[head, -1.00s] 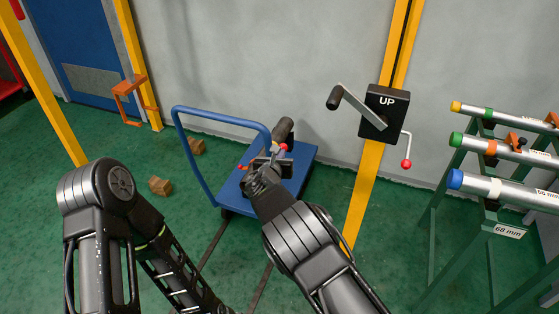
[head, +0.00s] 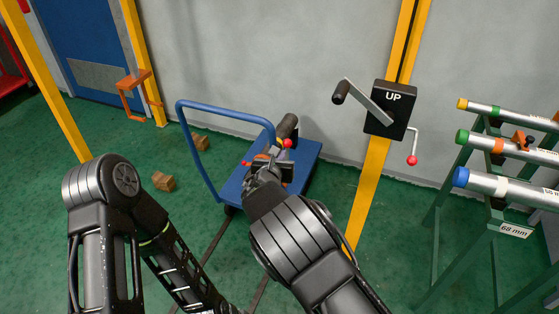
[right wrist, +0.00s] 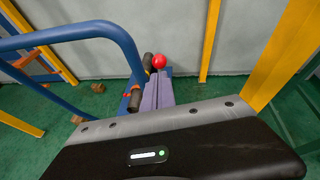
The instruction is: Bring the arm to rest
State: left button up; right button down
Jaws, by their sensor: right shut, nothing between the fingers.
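My right gripper (head: 272,160) is over the blue trolley (head: 306,162) in the head view, in front of a device with a dark cylinder (head: 287,127) and a red ball knob (head: 288,143). In the right wrist view its two fingers (right wrist: 158,92) lie together, shut with nothing between them. The red knob (right wrist: 159,61) shows just beyond the fingertips; I cannot tell whether they touch. My left arm is bent at the lower left of the head view, and its gripper is out of the frame.
A black box marked UP (head: 391,110), with a crank and a red-knobbed lever, is on a yellow post. A green rack (head: 437,205) with several pipes stands at the right. The trolley's blue handle (head: 186,140) rises left of my right gripper. Wooden blocks (head: 164,181) lie on the floor.

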jog(key=shift+v, duration=1.1)
